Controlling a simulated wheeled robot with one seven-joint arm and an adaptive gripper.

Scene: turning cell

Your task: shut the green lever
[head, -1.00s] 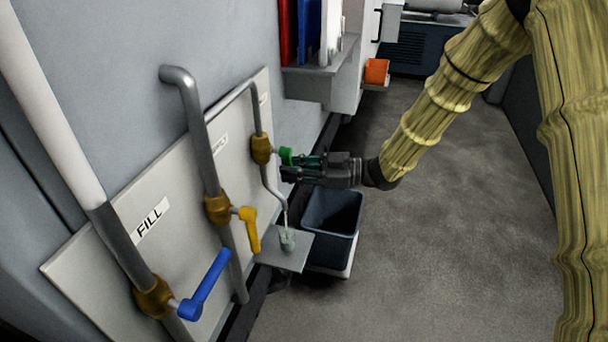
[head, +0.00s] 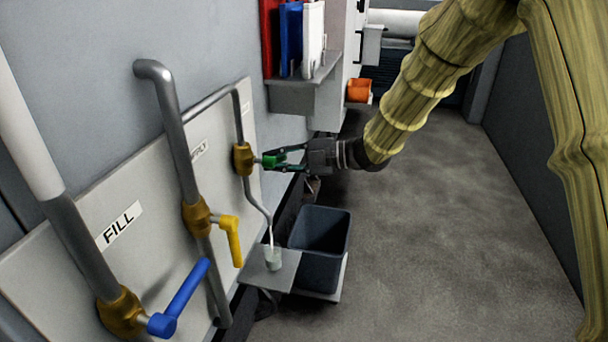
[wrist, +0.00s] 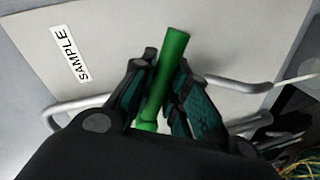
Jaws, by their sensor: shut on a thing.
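The green lever (head: 269,161) is on the brass valve (head: 243,158) of the farthest pipe on the panel. In the head view it is partly hidden by my gripper (head: 284,158), which reaches it from the right. In the wrist view the green lever (wrist: 166,72) runs between the two dark teal fingers of my gripper (wrist: 160,92), its free end sticking out past them beside the SAMPLE label (wrist: 70,53). The fingers are shut on it. A pale stream (head: 271,236) runs from the spout below this valve into a small cup (head: 273,259).
The yellow lever (head: 231,240) and the blue lever (head: 182,297) are on nearer pipes to the left. The cup stands on a small shelf (head: 287,272) beside a dark bin (head: 322,237). A bracket shelf with binders (head: 303,95) juts out above. The floor to the right is clear.

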